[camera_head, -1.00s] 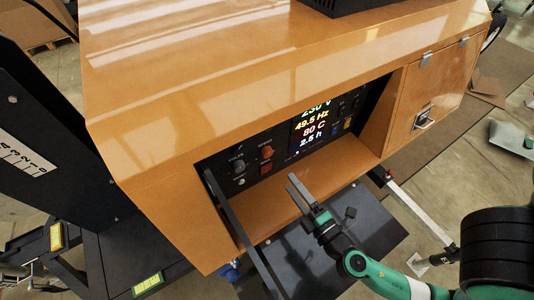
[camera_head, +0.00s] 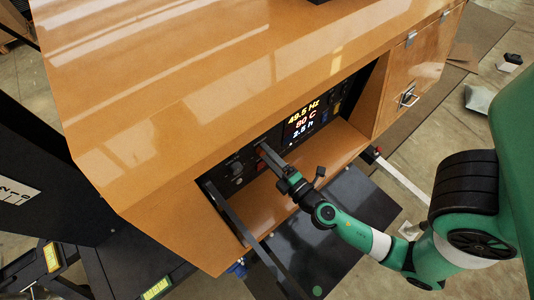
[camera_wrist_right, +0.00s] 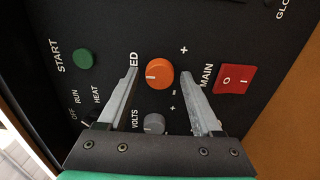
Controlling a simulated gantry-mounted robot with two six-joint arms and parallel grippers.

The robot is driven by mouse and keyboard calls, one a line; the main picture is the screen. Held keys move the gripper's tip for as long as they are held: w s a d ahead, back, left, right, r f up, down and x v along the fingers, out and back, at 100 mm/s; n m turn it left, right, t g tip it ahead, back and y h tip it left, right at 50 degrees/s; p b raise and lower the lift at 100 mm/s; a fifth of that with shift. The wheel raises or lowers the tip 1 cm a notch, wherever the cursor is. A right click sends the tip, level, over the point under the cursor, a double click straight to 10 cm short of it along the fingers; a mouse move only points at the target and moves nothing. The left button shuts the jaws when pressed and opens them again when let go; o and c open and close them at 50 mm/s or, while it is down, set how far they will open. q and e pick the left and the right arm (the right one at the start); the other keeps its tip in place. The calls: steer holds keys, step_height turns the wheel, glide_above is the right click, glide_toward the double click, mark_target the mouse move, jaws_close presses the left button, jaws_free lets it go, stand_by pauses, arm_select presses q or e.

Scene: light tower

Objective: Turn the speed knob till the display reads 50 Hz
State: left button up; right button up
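The orange speed knob (camera_wrist_right: 159,73) is on the black control panel (camera_wrist_right: 115,25); "ED" of its label shows beside it. My right gripper (camera_wrist_right: 160,74) is open, with one finger on each side of the knob. A small gap shows between the knob and each fingertip. In the head view the right gripper (camera_head: 262,150) reaches into the recess and mostly hides the knob. The display (camera_head: 302,121) reads 49.5 Hz in yellow, with 80 C and 2.5 h below. My left gripper is not in view.
A grey volts knob (camera_wrist_right: 154,123) sits close by, between my fingers' bases in the wrist view. A red main switch (camera_wrist_right: 235,79) is to the right and a green start button (camera_wrist_right: 84,58) to the left. The orange housing (camera_head: 200,100) overhangs the panel recess.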

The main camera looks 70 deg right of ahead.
jaws_close()
steer(key=m+b, duration=0.2)
steer(key=m, duration=0.2)
steer(key=shift+b, duration=0.35)
steer(key=shift+o, duration=1.1)
jaws_free()
